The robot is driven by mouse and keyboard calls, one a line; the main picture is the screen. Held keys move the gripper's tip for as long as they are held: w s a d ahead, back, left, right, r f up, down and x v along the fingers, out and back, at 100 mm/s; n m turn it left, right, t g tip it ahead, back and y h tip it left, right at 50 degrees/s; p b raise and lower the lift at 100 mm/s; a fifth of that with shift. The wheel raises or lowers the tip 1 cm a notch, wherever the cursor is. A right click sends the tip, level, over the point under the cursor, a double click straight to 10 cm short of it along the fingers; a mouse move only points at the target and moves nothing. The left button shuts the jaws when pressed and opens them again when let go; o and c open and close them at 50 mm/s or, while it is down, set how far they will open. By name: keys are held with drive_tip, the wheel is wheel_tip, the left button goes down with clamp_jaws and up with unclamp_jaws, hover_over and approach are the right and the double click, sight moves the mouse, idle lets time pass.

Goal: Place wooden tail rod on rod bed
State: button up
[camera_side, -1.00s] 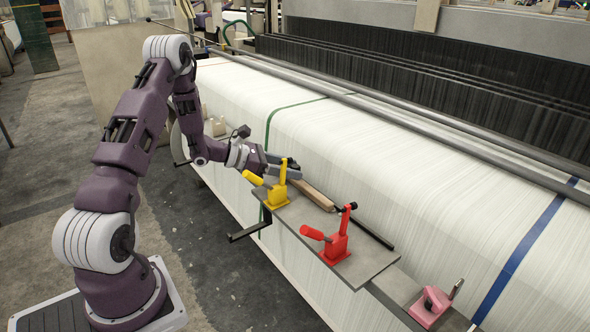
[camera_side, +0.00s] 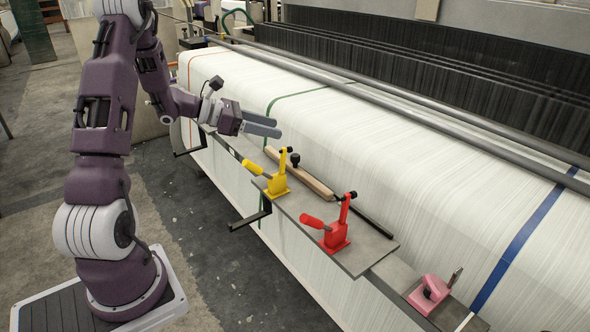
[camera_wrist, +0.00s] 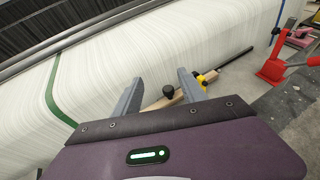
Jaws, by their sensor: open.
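The wooden tail rod (camera_side: 305,176) lies on the grey rod bed (camera_side: 357,258), along its side nearest the white warp sheet. A black knob (camera_side: 295,160) stands near the rod's left end, and a thin dark rod runs on from its right end. My gripper (camera_side: 279,128) is open and empty, up and to the left of the wooden rod and apart from it.
A pink clamp (camera_side: 428,293) sits farther right. The white warp sheet (camera_side: 420,190) rises behind the bed. The air around my gripper is clear.

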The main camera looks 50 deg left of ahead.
wheel_tip(320, 180, up, 4)
drive_tip(key=f, duration=0.1)
drive_tip(key=m+g+y, duration=0.4)
drive_tip(key=m+g, duration=0.5)
drive_tip(key=g, duration=0.3)
hover_over(295, 155)
drive_tip(key=shift+h, duration=0.3)
wheel_tip(295, 155, down, 12)
drive_tip(key=shift+f, duration=0.2)
clamp_jaws()
